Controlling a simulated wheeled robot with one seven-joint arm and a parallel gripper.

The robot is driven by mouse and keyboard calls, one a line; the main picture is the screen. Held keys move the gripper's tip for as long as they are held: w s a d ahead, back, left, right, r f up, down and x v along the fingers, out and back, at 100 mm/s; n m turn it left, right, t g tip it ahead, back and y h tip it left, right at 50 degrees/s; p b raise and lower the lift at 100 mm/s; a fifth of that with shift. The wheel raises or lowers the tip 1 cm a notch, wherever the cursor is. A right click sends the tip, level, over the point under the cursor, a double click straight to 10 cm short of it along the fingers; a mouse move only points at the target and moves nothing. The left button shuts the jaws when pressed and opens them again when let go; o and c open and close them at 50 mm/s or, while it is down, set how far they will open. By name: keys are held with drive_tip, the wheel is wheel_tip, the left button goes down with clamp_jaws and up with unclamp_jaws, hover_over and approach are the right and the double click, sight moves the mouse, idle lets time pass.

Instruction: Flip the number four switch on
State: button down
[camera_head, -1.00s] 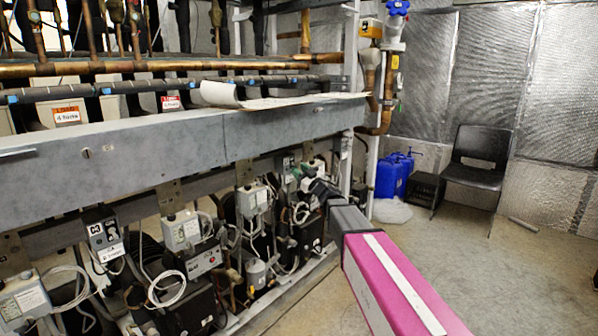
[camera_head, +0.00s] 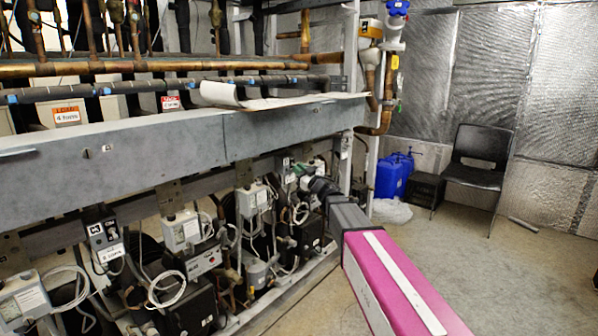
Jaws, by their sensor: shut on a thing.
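My gripper (camera_head: 308,178) is at the end of my pink and grey arm, which reaches from the lower right into the lower row of the rack. It is shut on a small part at a grey and green switch unit (camera_head: 305,169) under the beam. The wrist and clutter hide the fingertips, so the exact part held is hard to see. A dark switch box (camera_head: 103,236) marked C3 hangs at the left. I cannot read a number four label, nor see which way that switch stands.
A grey beam (camera_head: 160,140) runs across the rack above the switches. Other grey boxes (camera_head: 182,232), cables and compressors crowd below it. Papers (camera_head: 270,100) lie on the beam. Blue containers (camera_head: 390,176) and a black chair (camera_head: 478,165) stand behind.

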drive_tip(key=r+g+h, duration=0.1)
drive_tip(key=g+h, duration=0.2)
drive_tip(key=shift+s+d+r+n, duration=0.1)
drive_tip(key=shift+r+n, duration=0.3)
drive_tip(key=shift+a+r+g+h, duration=0.1)
drive_tip(key=shift+r+g+h, duration=0.25)
drive_tip(key=shift+g+h, duration=0.45)
drive_tip(key=shift+a+r+g+h, duration=0.1)
drive_tip(key=shift+r+g+h, duration=0.2)
drive_tip(key=shift+g+h, duration=0.5)
drive_tip(key=c, duration=1.2)
unclamp_jaws()
approach(292, 164)
drive_tip(key=v, duration=0.5)
drive_tip(key=shift+r, duration=0.15)
